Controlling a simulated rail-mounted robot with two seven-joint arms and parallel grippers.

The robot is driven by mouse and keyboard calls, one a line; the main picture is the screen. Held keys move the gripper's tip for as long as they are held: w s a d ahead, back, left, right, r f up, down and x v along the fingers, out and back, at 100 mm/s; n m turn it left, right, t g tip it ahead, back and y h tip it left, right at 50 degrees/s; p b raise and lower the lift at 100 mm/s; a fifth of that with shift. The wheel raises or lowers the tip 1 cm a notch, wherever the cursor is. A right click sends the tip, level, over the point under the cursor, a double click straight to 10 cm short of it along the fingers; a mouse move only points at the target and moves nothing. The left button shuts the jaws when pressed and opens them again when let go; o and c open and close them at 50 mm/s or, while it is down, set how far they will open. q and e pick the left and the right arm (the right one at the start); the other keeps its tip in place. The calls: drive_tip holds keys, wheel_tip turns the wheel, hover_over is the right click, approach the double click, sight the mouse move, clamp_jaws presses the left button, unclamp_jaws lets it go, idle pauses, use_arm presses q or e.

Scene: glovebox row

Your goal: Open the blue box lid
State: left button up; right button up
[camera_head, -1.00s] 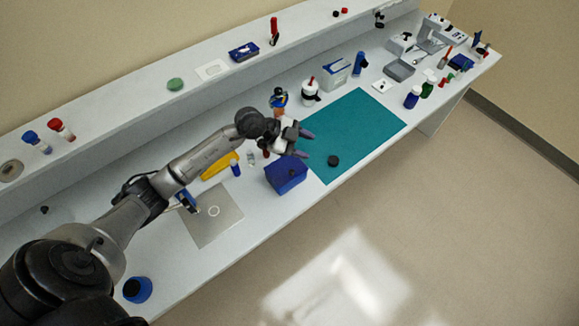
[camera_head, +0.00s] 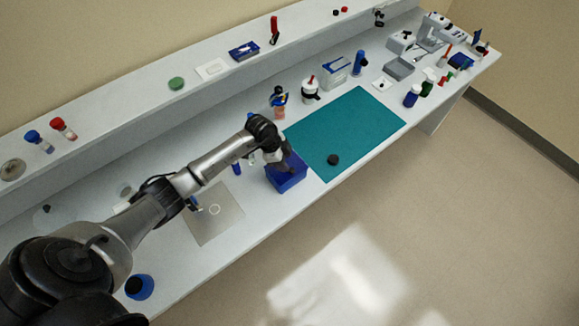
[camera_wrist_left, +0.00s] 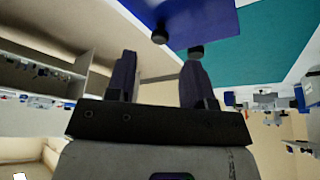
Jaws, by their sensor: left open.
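The blue box (camera_head: 287,182) stands on the white bench at the left edge of the teal mat (camera_head: 345,132). My left gripper (camera_head: 284,162) is over the box top and hides much of it, so I cannot tell from the head view how the lid sits. In the left wrist view the gripper's two fingers (camera_wrist_left: 160,78) are apart with nothing between them. A flat blue surface (camera_wrist_left: 205,18) lies beyond the fingertips, with a small black knob (camera_wrist_left: 160,34) at its near edge. My right gripper is not in view.
A black round piece (camera_head: 333,160) lies on the teal mat. A grey plate (camera_head: 216,220) lies left of the box. A red-and-white bottle (camera_head: 310,92) and an orange-and-blue bottle (camera_head: 279,103) stand behind. The mat is mostly clear.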

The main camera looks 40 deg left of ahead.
use_arm(q)
drive_tip(key=shift+x, duration=2.5)
drive_tip(key=shift+c, duration=0.2)
clamp_jaws()
